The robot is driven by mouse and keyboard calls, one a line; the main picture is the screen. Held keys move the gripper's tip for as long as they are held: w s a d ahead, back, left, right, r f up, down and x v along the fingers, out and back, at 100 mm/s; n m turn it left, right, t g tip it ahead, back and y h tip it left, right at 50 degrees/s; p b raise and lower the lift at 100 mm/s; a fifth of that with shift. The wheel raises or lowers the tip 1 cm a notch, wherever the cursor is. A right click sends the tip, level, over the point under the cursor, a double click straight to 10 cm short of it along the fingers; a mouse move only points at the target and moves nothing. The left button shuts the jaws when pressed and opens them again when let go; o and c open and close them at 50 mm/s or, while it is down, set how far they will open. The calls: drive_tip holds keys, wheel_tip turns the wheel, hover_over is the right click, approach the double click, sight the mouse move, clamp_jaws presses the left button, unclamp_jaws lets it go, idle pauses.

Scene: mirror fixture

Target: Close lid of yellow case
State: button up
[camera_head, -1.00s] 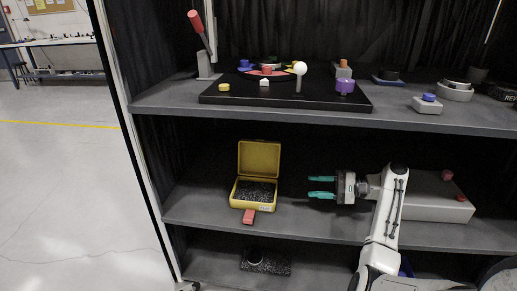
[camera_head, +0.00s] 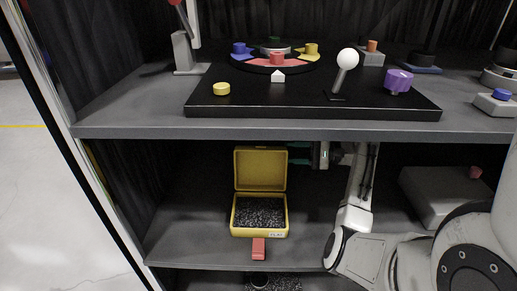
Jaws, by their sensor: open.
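The yellow case (camera_head: 236,217) sits on the middle shelf with its lid (camera_head: 260,169) raised upright at the back. Dark speckled filling shows inside it. A red latch tab (camera_head: 258,248) hangs at its front, over the shelf edge. My gripper (camera_head: 300,153) is just right of the raised lid, high under the upper shelf. Its green fingers are partly hidden by the shelf edge and seem to point left toward the lid. I cannot tell whether they touch the lid. No object shows between them.
The upper shelf (camera_head: 130,118) hangs close above my gripper. It bears a black board (camera_head: 310,108) with a white-ball lever (camera_head: 347,60) and coloured knobs. A grey box (camera_head: 440,195) stands on the middle shelf at right. The shelf left of the case is clear.

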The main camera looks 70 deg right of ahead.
sight(261, 165)
drive_tip(key=b+x, duration=0.2)
drive_tip(key=x, duration=0.6)
drive_tip(key=shift+w+a+f, duration=0.1)
drive_tip(key=shift+w+f, duration=0.05)
drive_tip(key=shift+w, duration=0.1)
drive_tip(key=shift+w+a+b, duration=0.25)
drive_tip(key=shift+w+b, duration=0.05)
drive_tip(key=shift+w, duration=0.25)
drive_tip(key=shift+c, duration=0.2)
clamp_jaws()
